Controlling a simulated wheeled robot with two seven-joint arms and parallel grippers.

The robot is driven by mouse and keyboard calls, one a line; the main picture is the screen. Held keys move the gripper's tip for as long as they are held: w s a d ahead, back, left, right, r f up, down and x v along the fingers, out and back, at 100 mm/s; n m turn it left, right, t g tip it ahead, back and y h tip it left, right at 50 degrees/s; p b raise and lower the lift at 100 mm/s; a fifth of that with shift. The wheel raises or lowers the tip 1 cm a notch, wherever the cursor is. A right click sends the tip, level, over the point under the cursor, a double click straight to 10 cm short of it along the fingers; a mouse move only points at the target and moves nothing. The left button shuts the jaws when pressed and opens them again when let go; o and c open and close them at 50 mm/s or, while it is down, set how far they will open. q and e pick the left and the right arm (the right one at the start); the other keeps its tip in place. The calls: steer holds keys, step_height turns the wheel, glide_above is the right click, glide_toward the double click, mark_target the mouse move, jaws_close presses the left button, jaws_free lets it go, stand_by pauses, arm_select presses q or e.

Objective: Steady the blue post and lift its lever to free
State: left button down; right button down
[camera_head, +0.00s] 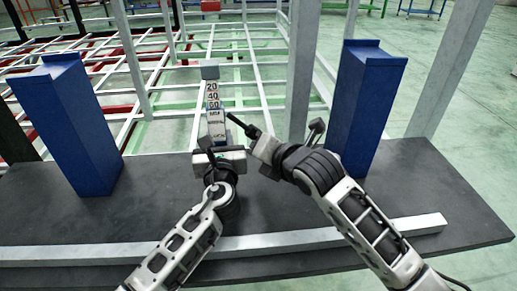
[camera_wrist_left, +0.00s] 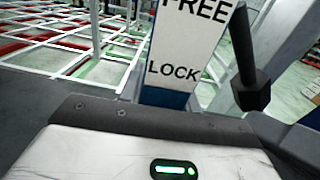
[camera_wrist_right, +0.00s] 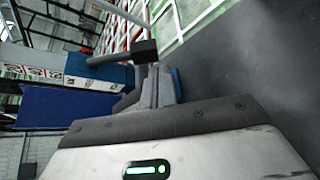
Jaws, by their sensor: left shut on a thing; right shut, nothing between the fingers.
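The post (camera_head: 215,120) stands in the middle, with a white scale plate and a grey block on top. In the left wrist view its plate (camera_wrist_left: 195,45) reads FREE above LOCK, with blue below. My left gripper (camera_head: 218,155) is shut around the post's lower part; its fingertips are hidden. A black lever (camera_head: 240,123) with a thick black end slants down to the right beside the post. It also shows in the left wrist view (camera_wrist_left: 246,60) and right wrist view (camera_wrist_right: 143,50). My right gripper (camera_head: 259,143) is shut and empty, close to the lever's thick end; contact is unclear.
Large blue pillars stand at left (camera_head: 70,125) and right (camera_head: 365,105) on the dark table (camera_head: 130,215). A pale bar (camera_head: 280,240) lies along the table's front. Behind is a white frame lattice with uprights (camera_head: 303,65). The table is bare at far right.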

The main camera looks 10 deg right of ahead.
steer(key=shift+d+r+n+h, duration=0.3)
step_height(320, 180, up, 9)
steer(key=d+n+h, duration=0.1)
steer(key=n+h, duration=0.4)
steer(key=shift+d+f, duration=0.15)
steer(key=shift+d, duration=0.1)
stand_by(0.5)
stand_by(0.5)
stand_by(0.7)
steer(key=shift+r, duration=0.75)
